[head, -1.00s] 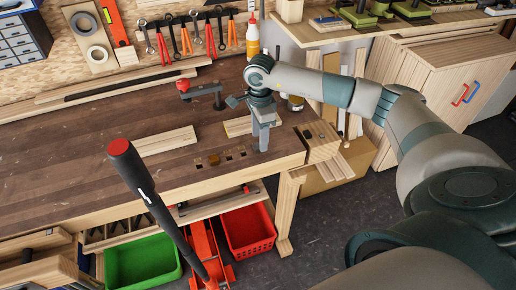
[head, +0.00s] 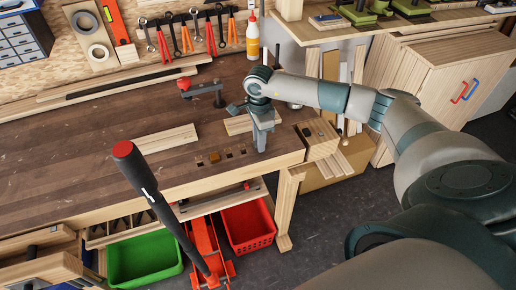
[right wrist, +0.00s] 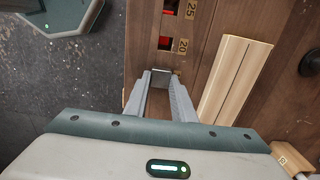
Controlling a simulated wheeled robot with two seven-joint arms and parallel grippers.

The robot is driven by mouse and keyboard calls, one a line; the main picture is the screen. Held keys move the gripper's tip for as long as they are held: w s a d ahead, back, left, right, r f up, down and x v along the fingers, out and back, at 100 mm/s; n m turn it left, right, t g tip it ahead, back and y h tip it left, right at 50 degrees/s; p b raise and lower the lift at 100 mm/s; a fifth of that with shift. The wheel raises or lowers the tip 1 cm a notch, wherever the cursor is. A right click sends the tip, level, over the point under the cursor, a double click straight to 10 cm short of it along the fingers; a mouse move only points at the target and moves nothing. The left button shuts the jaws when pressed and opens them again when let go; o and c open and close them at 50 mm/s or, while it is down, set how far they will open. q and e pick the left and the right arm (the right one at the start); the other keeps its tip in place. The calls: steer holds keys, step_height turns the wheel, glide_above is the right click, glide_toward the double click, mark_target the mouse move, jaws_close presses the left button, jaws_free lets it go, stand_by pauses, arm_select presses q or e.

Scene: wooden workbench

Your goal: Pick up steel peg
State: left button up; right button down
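My right gripper (head: 263,148) points down over the front right part of the workbench (head: 90,150). In the right wrist view its two fingers (right wrist: 159,95) stand apart. A small grey metal block, which looks like the steel peg (right wrist: 160,77), shows between the fingertips at the bench top. I see no clear sign that the fingers press on it. In the head view the peg is hard to tell from the grey fingers. My left gripper is not in view.
A row of square holes (head: 229,154) runs left of the gripper; labels 20 and 25 show in the wrist view. Pale boards (right wrist: 236,78) lie nearby. A red-topped clamp (head: 203,91) stands behind. A black-handled red jack (head: 135,165) rises in front of the bench.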

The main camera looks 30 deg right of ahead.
steer(key=shift+r, duration=0.15)
step_height(320, 180, up, 10)
steer(key=p, duration=0.4)
stand_by(0.8)
step_height(320, 180, up, 7)
steer(key=p, duration=0.2)
stand_by(1.0)
stand_by(0.3)
